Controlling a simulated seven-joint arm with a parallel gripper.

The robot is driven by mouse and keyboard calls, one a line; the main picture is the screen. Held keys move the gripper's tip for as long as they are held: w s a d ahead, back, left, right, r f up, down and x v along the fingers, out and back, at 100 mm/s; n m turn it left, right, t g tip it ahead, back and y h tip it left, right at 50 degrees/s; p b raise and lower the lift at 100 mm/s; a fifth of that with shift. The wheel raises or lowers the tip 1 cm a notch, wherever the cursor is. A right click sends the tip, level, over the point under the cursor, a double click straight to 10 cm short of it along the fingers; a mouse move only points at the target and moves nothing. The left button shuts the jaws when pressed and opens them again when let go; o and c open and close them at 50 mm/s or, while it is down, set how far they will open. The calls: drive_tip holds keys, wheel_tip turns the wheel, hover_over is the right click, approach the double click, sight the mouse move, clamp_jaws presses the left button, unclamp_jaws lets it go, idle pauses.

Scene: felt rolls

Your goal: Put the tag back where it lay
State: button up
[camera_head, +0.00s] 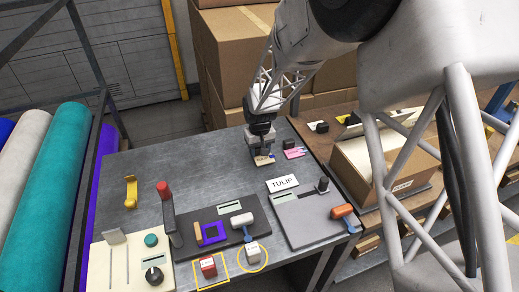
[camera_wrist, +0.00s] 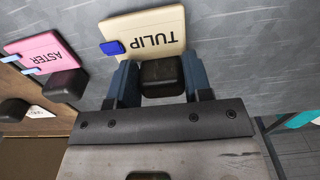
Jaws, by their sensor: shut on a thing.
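A cream tag lettered TULIP (camera_wrist: 150,32), with a blue patch and a black block-shaped grip (camera_wrist: 160,75), is at my gripper in the wrist view. My gripper (camera_wrist: 161,82) is shut on the black grip. In the head view my gripper (camera_head: 262,150) is over the back right of the grey table, with the cream tag (camera_head: 263,161) just under it. I cannot tell whether the tag touches the table. A pink tag lettered ASTER (camera_wrist: 45,50) lies beside it, apart from it; it also shows in the head view (camera_head: 294,153).
A white TULIP card (camera_head: 283,184) stands by a grey device (camera_head: 312,220) in front. A white tag with a black grip (camera_head: 319,127) lies behind, on the brown surface. An open carton (camera_head: 380,170) is at right. Bare table (camera_head: 200,160) lies left of my gripper.

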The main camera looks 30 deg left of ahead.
drive_tip(key=shift+f, duration=0.3)
drive_tip(key=o, duration=1.3)
drive_tip(key=shift+c, duration=0.2)
drive_tip(key=shift+r, duration=0.1)
drive_tip(key=shift+r, duration=3.8)
